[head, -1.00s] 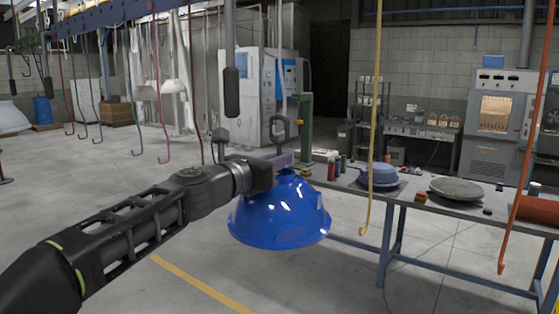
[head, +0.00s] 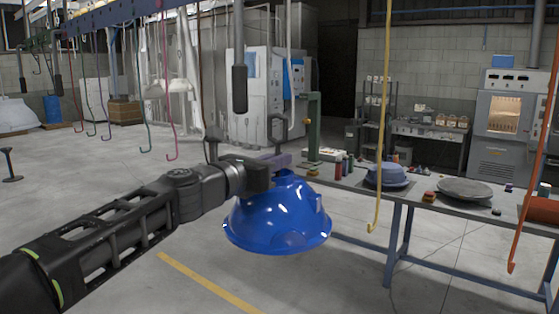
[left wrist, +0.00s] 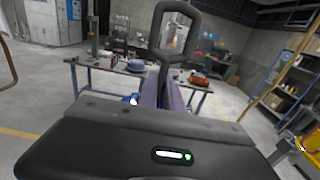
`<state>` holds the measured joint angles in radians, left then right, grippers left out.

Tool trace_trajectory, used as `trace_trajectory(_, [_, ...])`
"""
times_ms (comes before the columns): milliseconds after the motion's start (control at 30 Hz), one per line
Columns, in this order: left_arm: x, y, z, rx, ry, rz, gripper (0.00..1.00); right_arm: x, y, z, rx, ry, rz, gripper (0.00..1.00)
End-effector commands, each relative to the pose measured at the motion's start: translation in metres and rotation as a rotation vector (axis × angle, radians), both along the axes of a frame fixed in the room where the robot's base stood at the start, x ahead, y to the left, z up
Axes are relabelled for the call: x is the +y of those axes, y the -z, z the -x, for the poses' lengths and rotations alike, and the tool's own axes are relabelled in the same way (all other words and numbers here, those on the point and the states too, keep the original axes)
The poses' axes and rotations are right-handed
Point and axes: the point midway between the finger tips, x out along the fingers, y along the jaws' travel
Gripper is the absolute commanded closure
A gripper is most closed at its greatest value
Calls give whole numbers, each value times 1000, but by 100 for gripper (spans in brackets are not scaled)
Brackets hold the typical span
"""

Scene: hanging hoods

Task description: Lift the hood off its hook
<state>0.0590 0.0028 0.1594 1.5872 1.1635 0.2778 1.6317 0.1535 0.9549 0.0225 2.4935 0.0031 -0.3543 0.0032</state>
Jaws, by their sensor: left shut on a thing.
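The blue hood (head: 278,222) hangs dome-up under my left gripper (head: 278,163), clear of the floor. The gripper is shut on the hood at its top. A dark ring (head: 277,128) stands up above the jaws; the ring also shows in the left wrist view (left wrist: 178,35), with no hook seen through it there. A brown hook (head: 202,110) hangs left of the ring, its lower end partly hidden behind my gripper. In the left wrist view the hood is mostly hidden behind the gripper body (left wrist: 150,150). My right gripper is not in view.
A yellow hook (head: 382,120) and a red-orange hook (head: 524,190) hang to the right. Several coloured hooks hang from the purple rail (head: 110,14) at upper left. A workbench (head: 412,199) with a blue-grey hat-shaped piece (head: 386,174) stands behind, right.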

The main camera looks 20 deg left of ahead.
Motion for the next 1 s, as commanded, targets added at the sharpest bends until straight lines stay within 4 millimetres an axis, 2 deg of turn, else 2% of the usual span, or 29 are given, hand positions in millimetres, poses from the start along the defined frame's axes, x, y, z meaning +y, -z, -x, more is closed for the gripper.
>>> trace_trajectory(367, [2, -3, 6, -4, -1, 1, 100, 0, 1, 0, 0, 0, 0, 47])
trace_trajectory(1000, [31, -7, 77, -5, -2, 0, 100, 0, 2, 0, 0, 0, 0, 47])
